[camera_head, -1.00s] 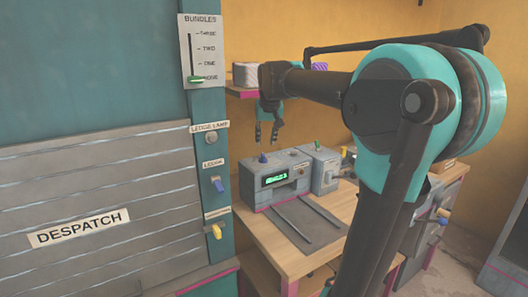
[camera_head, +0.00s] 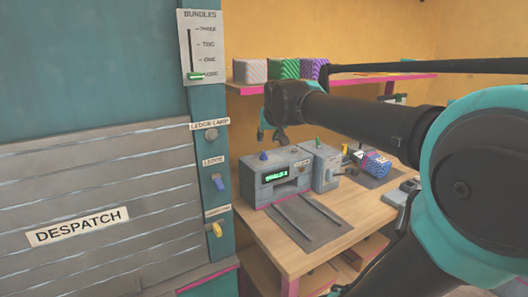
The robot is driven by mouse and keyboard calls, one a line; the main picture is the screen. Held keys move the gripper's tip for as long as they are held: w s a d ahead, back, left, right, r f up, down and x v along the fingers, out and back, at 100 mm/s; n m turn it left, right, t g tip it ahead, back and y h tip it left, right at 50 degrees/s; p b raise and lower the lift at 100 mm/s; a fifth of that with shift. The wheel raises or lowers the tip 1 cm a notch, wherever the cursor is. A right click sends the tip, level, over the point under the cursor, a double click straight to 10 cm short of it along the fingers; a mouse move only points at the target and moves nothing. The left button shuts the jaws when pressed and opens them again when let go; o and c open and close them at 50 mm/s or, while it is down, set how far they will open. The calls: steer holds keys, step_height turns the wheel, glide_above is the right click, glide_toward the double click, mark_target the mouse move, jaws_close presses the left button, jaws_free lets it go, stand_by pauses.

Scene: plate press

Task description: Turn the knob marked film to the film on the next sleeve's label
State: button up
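My gripper (camera_head: 273,138) hangs fingers down above and behind the grey machine (camera_head: 276,178) with the green display. Its fingers look small and apart, with nothing seen between them. A blue knob (camera_head: 263,156) stands on top of this machine, and a small knob shows on its front, right of the display. A second grey box (camera_head: 328,167) joins it on the right, with a green knob (camera_head: 317,143) on top. I cannot read which knob is marked film. No sleeve label is readable. A blue patterned bundle (camera_head: 374,163) lies at the right of the bench.
Grey, green and purple striped bundles (camera_head: 286,70) sit on the wall shelf (camera_head: 365,80). The DESPATCH shutter (camera_head: 100,215) and its switch column fill the left. A dark mat with two rails (camera_head: 305,222) lies clear before the machine. My arm covers the right side.

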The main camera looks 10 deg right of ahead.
mark_target(264, 151)
steer(key=x, duration=1.2)
steer(key=shift+w+f, duration=0.1)
steer(key=shift+c, duration=0.3)
jaws_close()
